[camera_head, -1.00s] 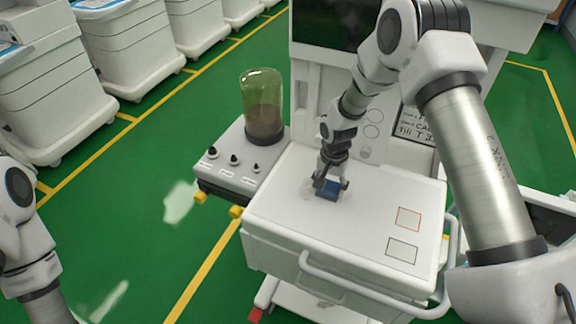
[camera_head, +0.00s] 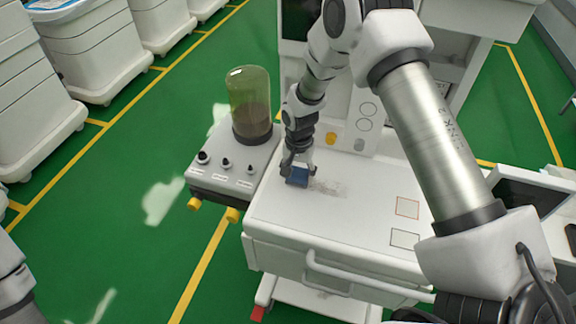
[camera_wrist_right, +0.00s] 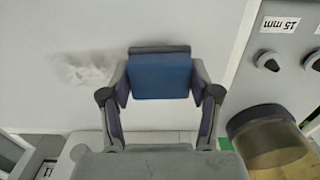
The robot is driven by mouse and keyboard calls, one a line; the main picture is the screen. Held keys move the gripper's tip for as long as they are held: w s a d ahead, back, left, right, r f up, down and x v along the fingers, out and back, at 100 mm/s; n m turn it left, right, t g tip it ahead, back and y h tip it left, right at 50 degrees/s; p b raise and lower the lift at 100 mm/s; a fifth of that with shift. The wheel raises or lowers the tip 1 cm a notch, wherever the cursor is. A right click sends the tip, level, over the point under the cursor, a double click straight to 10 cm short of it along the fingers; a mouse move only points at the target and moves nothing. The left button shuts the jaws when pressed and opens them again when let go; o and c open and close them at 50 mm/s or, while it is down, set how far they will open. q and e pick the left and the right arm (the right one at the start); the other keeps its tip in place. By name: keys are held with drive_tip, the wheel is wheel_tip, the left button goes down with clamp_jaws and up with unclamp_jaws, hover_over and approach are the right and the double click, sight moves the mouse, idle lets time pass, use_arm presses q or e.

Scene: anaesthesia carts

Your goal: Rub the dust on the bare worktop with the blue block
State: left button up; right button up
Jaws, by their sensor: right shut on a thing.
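The blue block (camera_head: 297,177) is held in my right gripper (camera_head: 298,168), low at the worktop's left part; the view does not settle whether it touches the surface. In the right wrist view the blue block (camera_wrist_right: 160,76) sits between both fingers of the shut right gripper (camera_wrist_right: 160,85). A grey dust smudge (camera_head: 328,187) lies on the white worktop (camera_head: 330,221), just right of the block. In the right wrist view the dust (camera_wrist_right: 84,69) is left of the block, apart from it. My left gripper is out of view; only part of my left arm shows.
A side unit with knobs (camera_head: 226,168) and a tall greenish canister (camera_head: 250,105) stands left of the worktop. A red-outlined square (camera_head: 407,208) and a dark-outlined square (camera_head: 404,239) mark the worktop's right side. The worktop's front part is clear.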

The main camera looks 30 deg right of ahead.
drive_tip(key=r, duration=0.1)
drive_tip(key=r+p, duration=0.1)
drive_tip(key=r, duration=0.1)
drive_tip(key=shift+s+d+r+p, duration=0.2)
drive_tip(key=shift+s+r+p, duration=0.1)
drive_tip(key=shift+p, duration=0.1)
drive_tip(key=r+p, duration=0.2)
drive_tip(key=shift+w+a+r, duration=0.1)
drive_tip(key=shift+w+r, duration=0.1)
drive_tip(key=shift+r, duration=0.1)
drive_tip(key=shift+s+r+p, duration=0.15)
drive_tip(key=shift+r+p, duration=0.2)
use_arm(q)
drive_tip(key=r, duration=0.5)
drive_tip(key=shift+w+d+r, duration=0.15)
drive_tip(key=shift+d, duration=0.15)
